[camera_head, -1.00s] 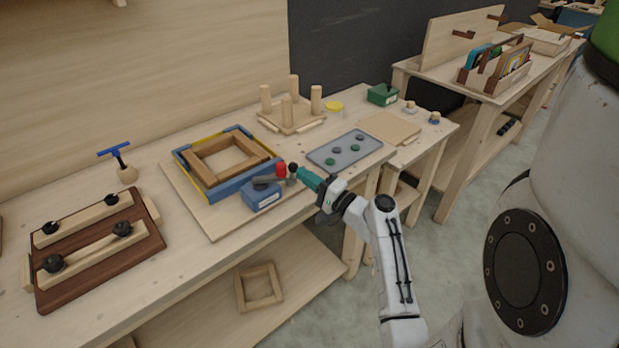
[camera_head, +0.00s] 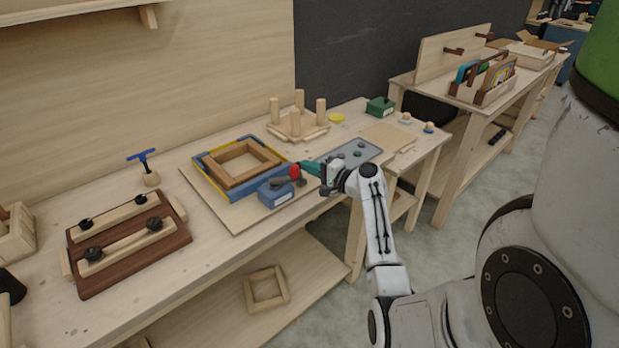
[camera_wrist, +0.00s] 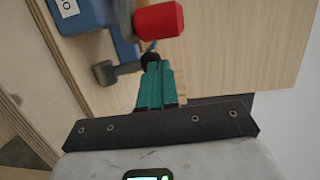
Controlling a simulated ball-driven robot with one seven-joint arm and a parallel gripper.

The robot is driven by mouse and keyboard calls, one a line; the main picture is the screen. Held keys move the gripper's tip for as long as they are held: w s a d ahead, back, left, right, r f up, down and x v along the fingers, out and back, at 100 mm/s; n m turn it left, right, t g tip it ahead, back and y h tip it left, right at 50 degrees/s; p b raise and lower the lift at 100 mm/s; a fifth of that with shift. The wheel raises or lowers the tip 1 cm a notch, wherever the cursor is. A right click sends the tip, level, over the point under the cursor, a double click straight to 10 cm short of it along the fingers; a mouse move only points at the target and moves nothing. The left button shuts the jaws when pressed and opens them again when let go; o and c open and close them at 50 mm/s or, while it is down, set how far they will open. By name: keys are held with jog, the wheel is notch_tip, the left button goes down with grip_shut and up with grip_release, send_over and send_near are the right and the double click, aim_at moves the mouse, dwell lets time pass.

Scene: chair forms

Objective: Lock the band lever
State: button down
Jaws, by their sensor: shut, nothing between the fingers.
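The band clamp's blue housing (camera_head: 277,196) sits at the front corner of a wooden frame (camera_head: 238,160) that is ringed by a blue and yellow band. A dark lever (camera_head: 285,182) with a red grip (camera_head: 294,171) lies over the housing. In the wrist view the red grip (camera_wrist: 158,20) is at the top, beside the blue housing (camera_wrist: 85,14) and a dark grey block-shaped end (camera_wrist: 106,72). My gripper (camera_head: 303,166) is shut and empty, its teal fingertips close to the red grip's right side. In the wrist view the fingertips (camera_wrist: 151,60) are just below the grip; contact is unclear.
The clamp lies on a pale board (camera_head: 228,215) on the bench. A grey tray (camera_head: 347,152) with round pieces lies behind my wrist. A pegged stand (camera_head: 297,125) stands behind the frame. A dark wooden jig (camera_head: 125,240) with black knobs lies to the left.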

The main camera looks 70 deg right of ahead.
jog(key=shift+w+d+r+b, duration=0.15)
jog(key=shift+w+d+b, duration=0.2)
jog(key=shift+w+b, duration=0.25)
jog(key=shift+w+d+r+b, duration=0.1)
jog(key=shift+w+d+b, duration=0.3)
jog(key=shift+w, duration=0.3)
jog(key=shift+r, duration=0.1)
